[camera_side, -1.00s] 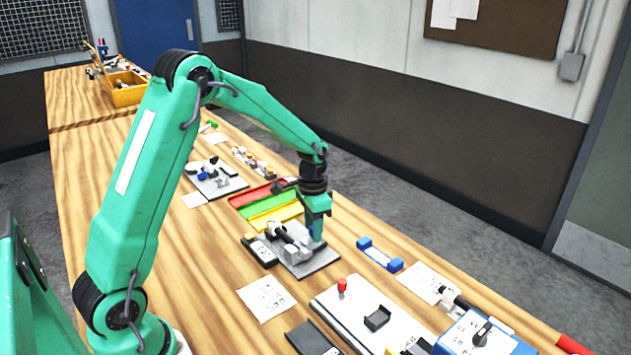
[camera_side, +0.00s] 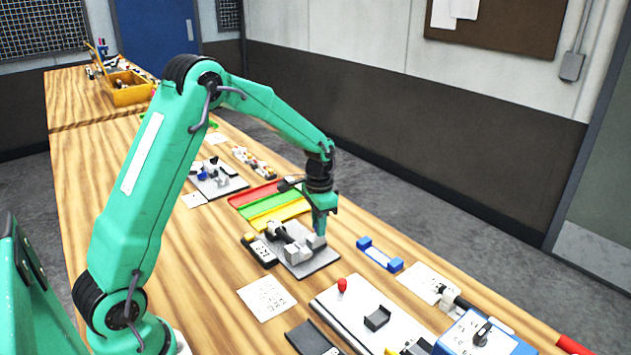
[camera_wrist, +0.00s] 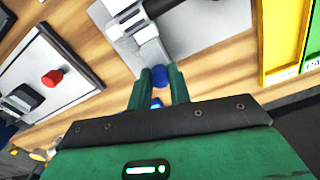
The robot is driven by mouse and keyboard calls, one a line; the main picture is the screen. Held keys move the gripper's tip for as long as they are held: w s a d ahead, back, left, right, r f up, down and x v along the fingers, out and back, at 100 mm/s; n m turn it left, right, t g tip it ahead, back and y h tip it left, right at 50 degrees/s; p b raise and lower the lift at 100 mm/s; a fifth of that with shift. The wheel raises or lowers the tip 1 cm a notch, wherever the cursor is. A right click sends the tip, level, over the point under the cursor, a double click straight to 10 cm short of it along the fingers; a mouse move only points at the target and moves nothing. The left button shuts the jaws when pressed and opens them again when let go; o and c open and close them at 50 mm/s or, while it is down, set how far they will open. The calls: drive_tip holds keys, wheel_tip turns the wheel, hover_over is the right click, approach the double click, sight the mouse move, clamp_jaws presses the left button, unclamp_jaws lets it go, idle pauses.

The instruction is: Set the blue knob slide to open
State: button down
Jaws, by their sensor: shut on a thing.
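The blue knob (camera_wrist: 159,76) sits between the two green fingertips of my gripper (camera_wrist: 159,72) in the wrist view. My gripper is shut on it. In the side view my gripper (camera_side: 320,231) is low over the right side of a grey base plate (camera_side: 322,264), and its fingers hide the knob. Light grey blocks (camera_side: 316,241) of the slide fixture stand on the plate beside the fingers. The plate also shows in the wrist view (camera_wrist: 215,30). No open marking can be read.
Red, green and yellow trays (camera_side: 274,213) lie behind the fixture. A blue-ended part (camera_side: 380,254) lies to the right. A panel with a red knob (camera_side: 342,285) stands in front. A black handset (camera_side: 260,250) is left of the plate.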

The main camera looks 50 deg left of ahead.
drive_tip(key=shift+w, duration=0.3)
drive_tip(key=c, duration=1.3)
unclamp_jaws()
drive_tip(key=shift+r, duration=0.15)
wheel_tip(320, 180, up, 7)
drive_tip(key=shift+r, duration=0.3)
